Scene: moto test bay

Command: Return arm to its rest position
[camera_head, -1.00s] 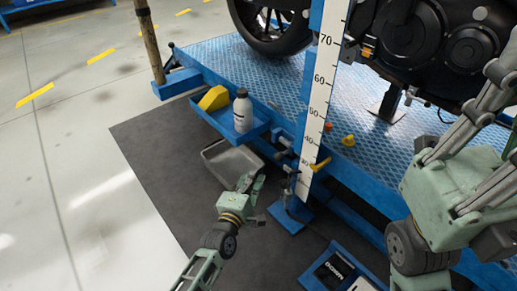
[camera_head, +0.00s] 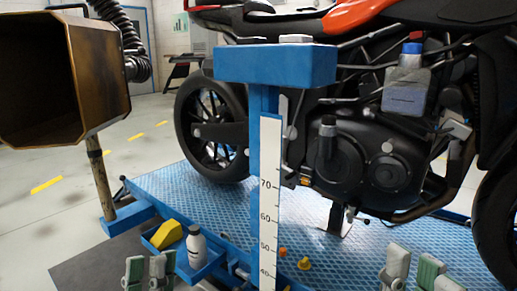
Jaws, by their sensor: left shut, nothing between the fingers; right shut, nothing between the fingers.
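My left gripper (camera_head: 150,273) shows only in part at the bottom left edge, in front of the blue side tray. It is shut and holds nothing. My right gripper (camera_head: 412,272) shows in part at the bottom right edge, in front of the blue diamond-plate platform. It is shut and empty too. The rest of both arms is below the picture.
A motorcycle (camera_head: 370,150) stands on the blue platform (camera_head: 330,250). A blue post with a white ruler (camera_head: 269,190) rises before it. The tray (camera_head: 213,262) holds a white bottle (camera_head: 196,247) and a yellow block (camera_head: 167,234). A brown funnel-like container (camera_head: 110,60) fills the upper left.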

